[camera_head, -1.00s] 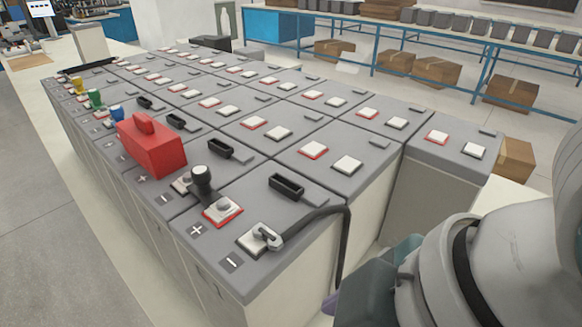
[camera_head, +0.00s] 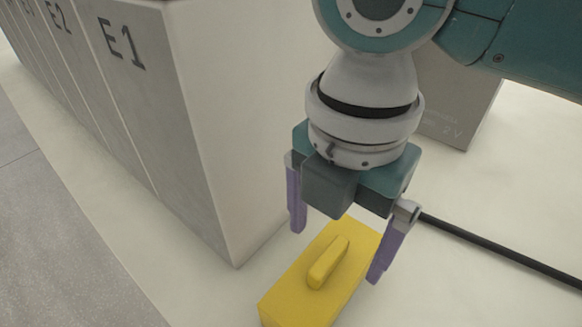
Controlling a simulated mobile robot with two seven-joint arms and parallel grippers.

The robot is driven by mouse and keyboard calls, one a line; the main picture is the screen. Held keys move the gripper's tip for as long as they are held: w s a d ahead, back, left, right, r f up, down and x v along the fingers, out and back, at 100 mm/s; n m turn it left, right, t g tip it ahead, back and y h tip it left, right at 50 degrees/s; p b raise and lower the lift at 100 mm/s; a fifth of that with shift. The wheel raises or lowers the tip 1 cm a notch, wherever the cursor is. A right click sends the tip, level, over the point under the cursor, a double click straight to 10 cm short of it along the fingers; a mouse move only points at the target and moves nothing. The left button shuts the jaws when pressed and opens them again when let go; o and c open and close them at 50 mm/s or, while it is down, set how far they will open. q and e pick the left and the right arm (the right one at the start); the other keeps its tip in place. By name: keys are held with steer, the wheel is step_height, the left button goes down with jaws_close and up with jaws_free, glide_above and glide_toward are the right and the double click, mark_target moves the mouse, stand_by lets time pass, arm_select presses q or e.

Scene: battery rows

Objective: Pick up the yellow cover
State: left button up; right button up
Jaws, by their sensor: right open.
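The yellow cover (camera_head: 306,290) is a box with a raised handle (camera_head: 328,262) on top. It rests on the pale floor at the lower middle of the head view, in front of the battery corner. My right gripper (camera_head: 335,255) points down over the cover. Its two purple fingers are spread wide, one at each side of the handle, and the handle is not gripped. I cannot tell exactly how high the fingertips are above the cover. My left gripper does not show.
Tall grey batteries (camera_head: 205,120) marked E1 and E2 stand close on the left. A black cable (camera_head: 500,259) runs across the pale floor to the right. Another grey block (camera_head: 458,95) stands behind my arm. Open floor lies at the lower right.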

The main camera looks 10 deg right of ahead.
mark_target(325, 278)
steer(key=f, duration=0.2)
steer(key=f+b, duration=0.1)
steer(key=f, duration=0.5)
steer(key=shift+s+a+b, duration=0.2)
steer(key=shift+a+b, duration=0.05)
steer(key=shift+b, duration=0.05)
steer(key=shift+r, duration=0.1)
steer(key=c, duration=1.2)
